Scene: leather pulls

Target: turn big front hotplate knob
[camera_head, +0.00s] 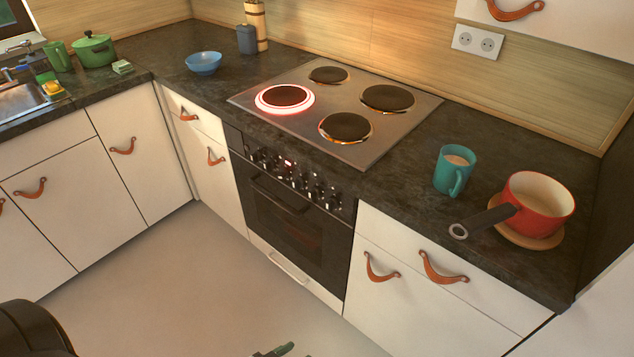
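The oven's control panel (296,178) has a row of several dark knobs with light metallic faces and a small lit red display. The knobs are small, and I cannot tell which belongs to which plate. Above it is the steel hob (335,108). Its front left hotplate (285,96) is ringed in bright red; the front right hotplate (346,127) is dark. A dark, green-tipped piece (273,351) at the bottom edge appears to be part of my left gripper, mostly cut off, far below the knobs. My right gripper is not in view.
The oven door (290,225) below the panel is closed. A red pan (538,204) on a wooden board has its handle toward the counter's front edge, near a teal mug (454,171). Drawers with leather pulls flank the oven. The floor (190,275) in front is clear.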

